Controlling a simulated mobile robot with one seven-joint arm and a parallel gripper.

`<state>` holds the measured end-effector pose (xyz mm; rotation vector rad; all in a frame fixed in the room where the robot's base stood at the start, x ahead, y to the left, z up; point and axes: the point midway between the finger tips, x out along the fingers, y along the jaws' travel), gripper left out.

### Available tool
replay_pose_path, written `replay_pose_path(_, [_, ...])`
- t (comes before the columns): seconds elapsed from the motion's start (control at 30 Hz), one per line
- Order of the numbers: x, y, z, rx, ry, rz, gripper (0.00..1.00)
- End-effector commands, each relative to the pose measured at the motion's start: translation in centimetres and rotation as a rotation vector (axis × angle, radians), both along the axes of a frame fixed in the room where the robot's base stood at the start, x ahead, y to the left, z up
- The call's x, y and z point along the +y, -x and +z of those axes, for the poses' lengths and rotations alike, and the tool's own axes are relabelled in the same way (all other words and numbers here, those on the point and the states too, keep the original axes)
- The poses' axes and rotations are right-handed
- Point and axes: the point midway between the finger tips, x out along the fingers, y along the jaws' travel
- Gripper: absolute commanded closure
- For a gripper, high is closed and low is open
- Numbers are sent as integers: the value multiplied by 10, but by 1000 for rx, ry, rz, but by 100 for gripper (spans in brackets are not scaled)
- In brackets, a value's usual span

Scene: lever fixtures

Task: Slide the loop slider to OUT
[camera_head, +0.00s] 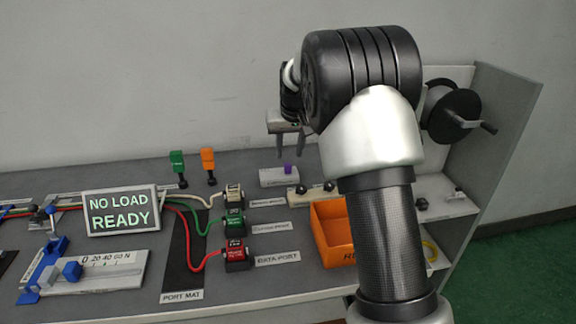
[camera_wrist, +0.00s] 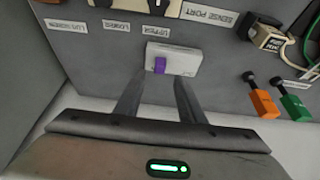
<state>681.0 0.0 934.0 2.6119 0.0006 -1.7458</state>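A small white block (camera_head: 279,177) with a purple knob (camera_head: 287,168) stands on the grey bench. It looks like the loop slider, but its lettering is too small to read. In the wrist view the white block (camera_wrist: 180,60) lies beyond my fingertips, and the purple knob (camera_wrist: 159,65) shows left of its middle. My gripper (camera_head: 289,152) hangs above the block, fingers pointing down. In the wrist view my gripper (camera_wrist: 159,82) is open and empty, with the knob in line with the gap between the fingers. The knob appears apart from both fingers.
An orange bin (camera_head: 328,246) stands close to the right, partly behind my arm. Green (camera_head: 177,163) and orange (camera_head: 208,160) upright handles stand left of the block. Ports with wires, a "NO LOAD READY" display (camera_head: 120,211) and a force gauge (camera_head: 95,272) fill the left.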

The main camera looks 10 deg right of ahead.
Motion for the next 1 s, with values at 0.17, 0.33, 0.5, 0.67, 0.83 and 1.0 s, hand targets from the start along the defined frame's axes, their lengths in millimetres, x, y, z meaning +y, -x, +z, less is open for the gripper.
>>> replay_pose_path(0.17, [0,-13,-35,1,1,0,64])
replay_pose_path(0.33, [0,-21,-51,-1,1,-1,64])
replay_pose_path(0.5, [0,-24,-57,-1,0,-1,64])
replay_pose_path(0.67, [0,-24,-57,-1,0,-1,64])
replay_pose_path(0.83, [0,-24,-57,-1,0,0,81])
replay_pose_path(1.0, [0,-24,-57,0,0,0,99])
